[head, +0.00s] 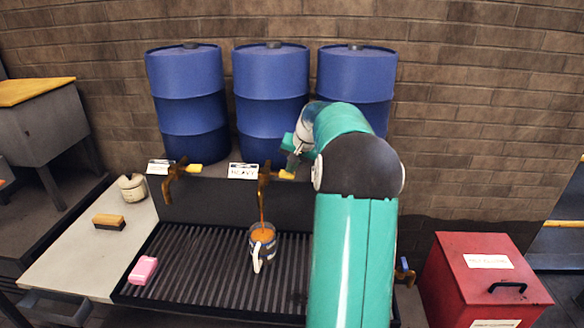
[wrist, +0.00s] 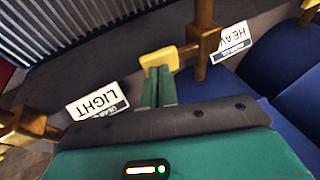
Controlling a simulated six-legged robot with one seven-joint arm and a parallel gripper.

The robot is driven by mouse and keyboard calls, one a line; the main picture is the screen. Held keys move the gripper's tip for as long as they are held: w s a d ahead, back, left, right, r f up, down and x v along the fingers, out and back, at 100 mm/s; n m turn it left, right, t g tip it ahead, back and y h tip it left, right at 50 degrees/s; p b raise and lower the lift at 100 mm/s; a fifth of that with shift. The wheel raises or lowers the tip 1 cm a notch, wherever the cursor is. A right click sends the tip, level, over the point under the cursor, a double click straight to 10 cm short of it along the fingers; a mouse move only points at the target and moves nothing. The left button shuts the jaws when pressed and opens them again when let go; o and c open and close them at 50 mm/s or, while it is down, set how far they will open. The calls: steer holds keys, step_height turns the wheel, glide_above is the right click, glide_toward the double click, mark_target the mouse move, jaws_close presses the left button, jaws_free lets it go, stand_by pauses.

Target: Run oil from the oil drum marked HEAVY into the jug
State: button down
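The drum marked HEAVY (head: 270,90) is the middle one of three blue drums. Its sign (head: 243,171) stands left of its brass tap (head: 264,188). A thin brown stream runs from the tap into the jug (head: 257,252), which stands upright on the grate below and shows brown oil inside. The tap's yellow lever (head: 287,175) points right; it also shows in the wrist view (wrist: 160,56). My gripper (wrist: 157,72) has its green fingers close together, with their tips at the lever and nothing seen between them. In the head view my arm partly hides the gripper.
The LIGHT sign (wrist: 97,102) and another tap (wrist: 22,125) show in the wrist view. A pink block (head: 143,270) lies on the slatted grate (head: 200,265). A red box (head: 485,280) stands right.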

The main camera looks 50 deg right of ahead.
steer(key=v, duration=1.4)
steer(key=shift+f, duration=0.1)
